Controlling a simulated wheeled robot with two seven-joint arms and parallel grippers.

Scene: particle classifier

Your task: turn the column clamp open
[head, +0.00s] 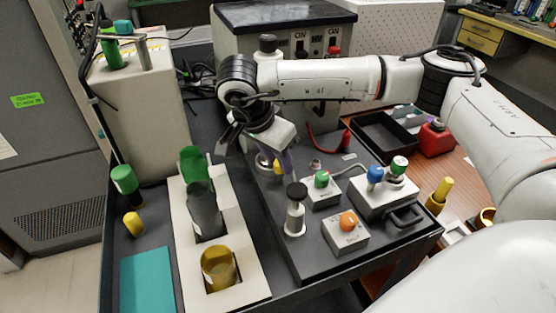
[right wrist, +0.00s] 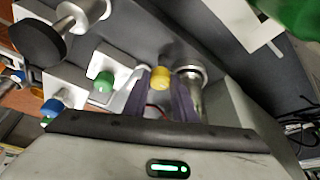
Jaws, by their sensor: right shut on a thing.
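The column clamp shows as a yellow knob (right wrist: 160,78) between the fingers in the right wrist view, beside a bright metal cylinder (right wrist: 190,75). In the head view only a small yellow part (head: 277,167) of it shows under my gripper, and the rest is hidden. My right gripper (head: 283,160) points down at the back left of the dark apparatus board. Its two purple-grey fingers (right wrist: 167,98) are shut on the knob in the right wrist view. How far the clamp is turned cannot be told. My left gripper is not in view.
A white rack (head: 245,295) with green, grey and amber vessels stands left of the board. A black-topped plunger (head: 296,210), an orange-knob box (head: 345,234) and a green-knob box (head: 322,191) stand close by. A black tray (head: 384,137) lies at the right.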

